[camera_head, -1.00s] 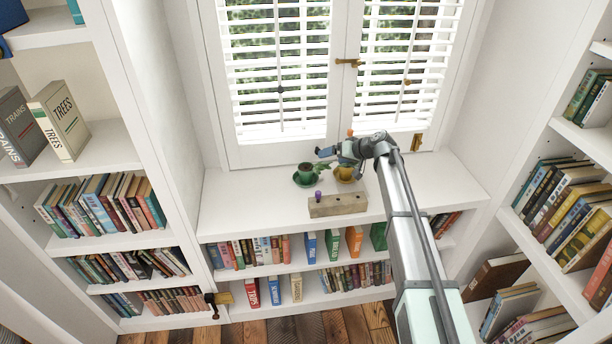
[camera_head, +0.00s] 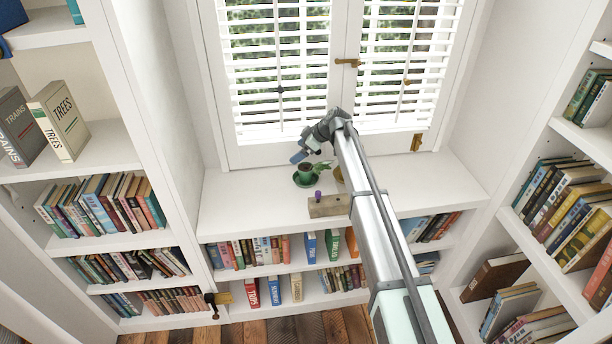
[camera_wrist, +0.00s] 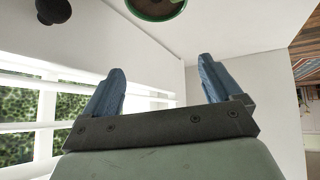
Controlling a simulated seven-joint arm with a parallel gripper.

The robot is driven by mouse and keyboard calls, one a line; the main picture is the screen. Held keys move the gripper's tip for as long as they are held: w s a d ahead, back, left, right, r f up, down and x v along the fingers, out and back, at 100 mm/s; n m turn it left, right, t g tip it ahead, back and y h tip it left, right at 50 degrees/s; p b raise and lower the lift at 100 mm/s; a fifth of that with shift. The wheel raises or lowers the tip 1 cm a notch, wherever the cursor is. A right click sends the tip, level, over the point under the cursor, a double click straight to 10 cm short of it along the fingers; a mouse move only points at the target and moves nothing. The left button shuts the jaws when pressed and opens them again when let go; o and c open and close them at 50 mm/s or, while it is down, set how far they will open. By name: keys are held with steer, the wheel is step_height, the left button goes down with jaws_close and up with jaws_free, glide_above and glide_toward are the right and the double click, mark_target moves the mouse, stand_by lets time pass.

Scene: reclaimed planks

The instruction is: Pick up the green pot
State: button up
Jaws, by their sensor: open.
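The green pot (camera_head: 305,168) stands on a green saucer (camera_head: 299,182) on the white window shelf, with dark contents showing at its top. Leaves of a green plant show at its right. In the wrist view a green round rim with dark contents (camera_wrist: 157,8), likely the pot, is cut off by the top edge. My gripper (camera_head: 298,157) is just above and left of the pot, apart from it. In the wrist view its two blue fingers (camera_wrist: 158,85) stand wide apart with nothing between them.
A wooden block (camera_head: 328,207) with a purple knob (camera_head: 318,195) lies in front of the pot. A yellow pot (camera_head: 339,173) is mostly hidden behind my arm. The window blinds (camera_head: 280,70) rise close behind. The shelf's left part is clear.

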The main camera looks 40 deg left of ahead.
mark_target(306, 168)
steer(key=w+d+r+h, duration=0.2)
steer(key=w+d+r, duration=0.1)
steer(key=d, duration=0.5)
steer(key=x, duration=1.3)
steer(key=shift+s+d+f, duration=0.1)
steer(key=shift+d+f, duration=0.05)
steer(key=shift+d, duration=0.05)
steer(key=c, duration=1.4)
steer(key=shift+r, duration=6.55)
steer(key=shift+c, duration=0.2)
steer(key=shift+f, duration=0.1)
step_height(306, 168, down, 10)
steer(key=shift+r+m+t, duration=0.2)
steer(key=shift+m+t, duration=0.1)
steer(key=shift+m, duration=0.7)
